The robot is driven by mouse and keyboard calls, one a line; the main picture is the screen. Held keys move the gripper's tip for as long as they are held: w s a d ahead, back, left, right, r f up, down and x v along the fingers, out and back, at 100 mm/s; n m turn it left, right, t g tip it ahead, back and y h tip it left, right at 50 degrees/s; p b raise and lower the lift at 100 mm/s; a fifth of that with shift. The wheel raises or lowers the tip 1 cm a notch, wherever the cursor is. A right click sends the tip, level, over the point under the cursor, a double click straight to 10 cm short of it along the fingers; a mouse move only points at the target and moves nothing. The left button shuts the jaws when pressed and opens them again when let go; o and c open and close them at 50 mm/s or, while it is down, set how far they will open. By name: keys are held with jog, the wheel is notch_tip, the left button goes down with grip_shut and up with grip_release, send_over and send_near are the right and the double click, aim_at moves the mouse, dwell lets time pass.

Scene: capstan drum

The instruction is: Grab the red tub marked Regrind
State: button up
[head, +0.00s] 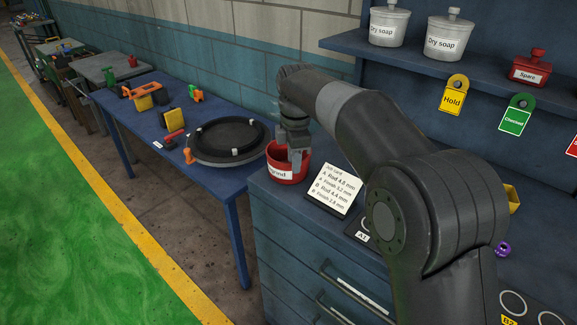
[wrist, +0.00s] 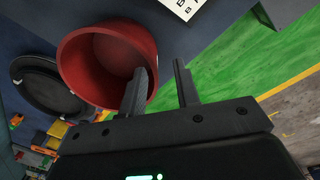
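The red tub (head: 301,172) stands on the left end of the blue drawer bench. Its white label is partly readable as "grind" in the head view. It is open-topped and looks empty in the wrist view (wrist: 82,62). My gripper (head: 291,158) points down at the tub's rim and is open. In the wrist view my gripper (wrist: 160,68) has one finger over or inside the tub's mouth and the other outside it, with the near wall between them in the picture. I cannot tell whether either finger touches the wall.
A job card (head: 334,189) stands just right of the tub. A dark round turntable (head: 229,141) lies on the blue table (head: 205,190) to the left. A shelf above holds two Dry soap pots (head: 449,36) and a red Spare pot (head: 530,68). The green floor (head: 60,220) is clear.

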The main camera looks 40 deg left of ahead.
aim_at(292, 184)
jog(key=f, duration=0.2)
jog(key=a+f, duration=0.1)
jog(key=f, duration=0.2)
jog(key=shift+w, duration=0.2)
jog(key=shift+r, duration=0.1)
grip_shut()
